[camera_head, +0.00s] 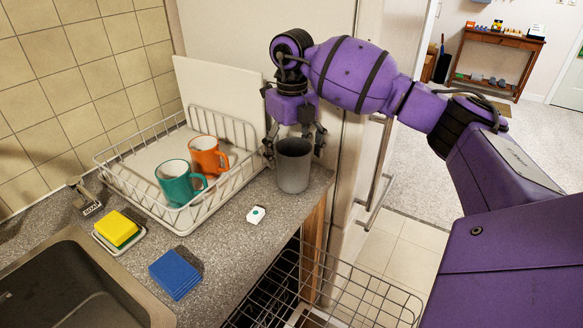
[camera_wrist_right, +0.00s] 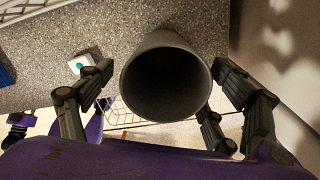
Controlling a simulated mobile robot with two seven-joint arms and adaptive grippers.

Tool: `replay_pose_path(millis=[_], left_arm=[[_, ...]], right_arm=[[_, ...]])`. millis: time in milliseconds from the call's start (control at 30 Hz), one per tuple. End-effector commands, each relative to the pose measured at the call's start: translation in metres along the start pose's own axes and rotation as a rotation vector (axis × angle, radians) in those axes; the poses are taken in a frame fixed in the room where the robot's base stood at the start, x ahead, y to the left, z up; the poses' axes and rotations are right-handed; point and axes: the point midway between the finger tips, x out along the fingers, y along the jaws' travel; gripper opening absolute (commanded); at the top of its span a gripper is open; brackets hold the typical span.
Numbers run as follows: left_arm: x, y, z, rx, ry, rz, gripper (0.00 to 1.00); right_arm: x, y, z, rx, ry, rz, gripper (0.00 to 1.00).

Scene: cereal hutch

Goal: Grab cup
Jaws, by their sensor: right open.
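A grey cup (camera_head: 293,168) stands upright on the counter near its right end. My right gripper (camera_head: 294,150) is above and behind the cup, with its fingers open on either side of the rim. In the right wrist view the dark, empty-looking mouth of the grey cup (camera_wrist_right: 166,82) lies between the spread fingers of my right gripper (camera_wrist_right: 165,105). A teal mug (camera_head: 176,184) and an orange mug (camera_head: 207,157) stand in the white dish rack (camera_head: 128,184). My left gripper does not show in the head view.
A small white item (camera_head: 256,215) lies on the counter (camera_head: 225,235) left of the grey cup. A yellow sponge (camera_head: 116,227), a blue sponge (camera_head: 175,272) and a sink (camera_head: 75,290) are further left. A wire basket (camera_head: 340,285) sticks out below the counter edge.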

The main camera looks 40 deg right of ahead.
Motion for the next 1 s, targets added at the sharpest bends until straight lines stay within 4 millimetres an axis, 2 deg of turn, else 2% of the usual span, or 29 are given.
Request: replay_pose_path(millis=[333,633,933,1000], left_arm=[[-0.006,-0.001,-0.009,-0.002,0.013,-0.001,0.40],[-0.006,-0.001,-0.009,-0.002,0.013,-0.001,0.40],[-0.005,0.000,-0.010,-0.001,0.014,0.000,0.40],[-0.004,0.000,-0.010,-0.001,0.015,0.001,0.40]], right_arm=[[0.046,-0.003,0.001,0.000,-0.001,0.001,0.83],[0.053,-0.003,0.001,0.000,-0.002,0.000,0.83],[0.053,-0.003,0.001,-0.001,-0.001,0.000,0.45],[0.053,-0.003,0.001,-0.001,-0.001,0.000,0.42]])
